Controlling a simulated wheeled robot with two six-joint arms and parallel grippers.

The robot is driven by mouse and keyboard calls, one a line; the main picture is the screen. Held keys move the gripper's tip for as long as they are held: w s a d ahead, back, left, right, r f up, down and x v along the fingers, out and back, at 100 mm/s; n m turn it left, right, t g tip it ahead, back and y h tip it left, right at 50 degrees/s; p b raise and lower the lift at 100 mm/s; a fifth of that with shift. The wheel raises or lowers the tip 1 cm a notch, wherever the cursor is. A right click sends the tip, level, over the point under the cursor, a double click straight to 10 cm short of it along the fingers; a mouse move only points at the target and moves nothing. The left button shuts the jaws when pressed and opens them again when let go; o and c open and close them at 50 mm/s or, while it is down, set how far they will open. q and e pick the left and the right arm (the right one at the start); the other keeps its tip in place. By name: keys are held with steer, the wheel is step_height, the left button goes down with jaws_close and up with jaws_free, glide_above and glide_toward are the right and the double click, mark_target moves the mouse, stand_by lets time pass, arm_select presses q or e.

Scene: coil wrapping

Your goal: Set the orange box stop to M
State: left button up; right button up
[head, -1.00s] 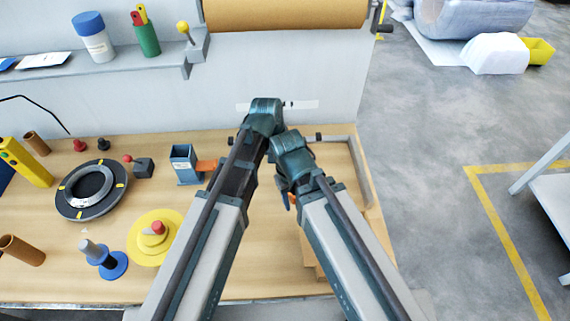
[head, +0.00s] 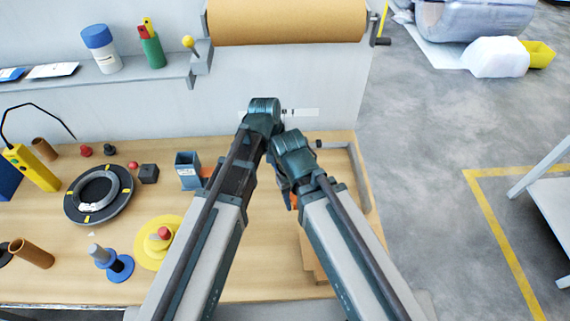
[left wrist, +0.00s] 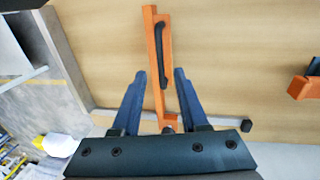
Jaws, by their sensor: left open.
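A long orange piece (left wrist: 158,65) with a black handle lies on the wooden bench in the left wrist view. Its near end reaches between the fingers of my left gripper (left wrist: 154,88). The gripper is open, with the fingers apart on either side and no visible contact. I see no letter markings, so I cannot tell its setting or confirm that it is the box stop. In the head view, an orange bit (head: 293,200) shows beside my right wrist, mostly hidden. My left gripper is hidden behind its arm there. My right gripper's fingers are not clearly visible.
A blue-grey holder (head: 188,171) stands left of my left arm, with an orange part beside it. A black ring (head: 98,192), a yellow disc (head: 157,242) and a blue spool (head: 118,266) are farther left. A grey fence (head: 359,177) edges the bench's right side.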

arm_select(q)
step_height(320, 180, up, 10)
steer(key=a+p, duration=0.2)
steer(key=p, duration=0.6)
steer(key=shift+p, duration=0.35)
arm_select(e)
step_height(320, 180, up, 10)
arm_select(q)
steer(key=shift+f, duration=0.1)
arm_select(e)
steer(key=shift+f, duration=0.1)
arm_select(q)
steer(key=s+a+f+m+y+b, duration=0.3)
steer(key=s+a+f+b, duration=0.4)
steer(key=s, duration=0.5)
step_height(320, 180, down, 3)
steer(key=shift+s+r+m+b, duration=0.2)
steer(key=shift+m+b, duration=0.2)
steer(key=shift+b, duration=0.85)
arm_select(e)
step_height(320, 180, down, 9)
steer(key=shift+f, duration=0.2)
arm_select(q)
steer(key=shift+s+y, duration=0.1)
steer(key=shift+y, duration=0.2)
arm_select(e)
steer(key=shift+s, duration=0.1)
